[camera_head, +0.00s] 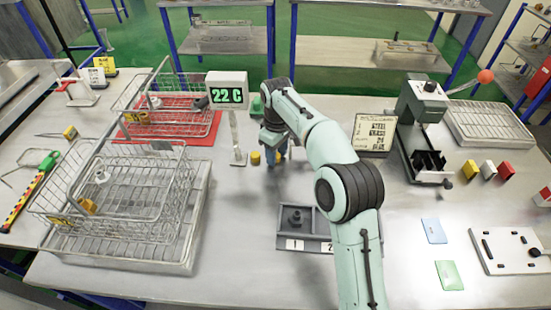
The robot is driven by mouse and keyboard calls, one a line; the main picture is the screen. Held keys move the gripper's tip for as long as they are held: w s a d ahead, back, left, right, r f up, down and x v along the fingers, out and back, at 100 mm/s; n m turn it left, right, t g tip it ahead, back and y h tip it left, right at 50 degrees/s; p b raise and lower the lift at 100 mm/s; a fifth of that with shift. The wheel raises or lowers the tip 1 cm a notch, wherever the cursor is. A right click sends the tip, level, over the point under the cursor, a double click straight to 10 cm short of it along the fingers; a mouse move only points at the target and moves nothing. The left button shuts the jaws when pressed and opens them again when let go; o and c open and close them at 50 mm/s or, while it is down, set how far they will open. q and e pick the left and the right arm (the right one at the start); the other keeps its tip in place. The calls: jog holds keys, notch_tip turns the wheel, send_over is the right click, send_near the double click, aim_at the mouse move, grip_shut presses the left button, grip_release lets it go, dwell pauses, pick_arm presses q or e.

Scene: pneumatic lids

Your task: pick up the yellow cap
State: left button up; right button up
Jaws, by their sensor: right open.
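A small round yellow cap (255,158) stands on the steel table, just left of my right gripper (274,158). My right arm reaches forward from the bottom of the view, and its gripper points down close to the table. The gripper is open. Its fingers are partly hidden by my own wrist, and a bit of yellow shows at their right side; I cannot tell what it is. My left gripper is not in view.
Wire baskets (130,185) fill the left side. A grey two-slot tray (293,240) lies in front. A black-slotted device (428,165) and coloured blocks (488,168) stand at right.

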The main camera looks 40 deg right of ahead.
jog(key=c, duration=0.8)
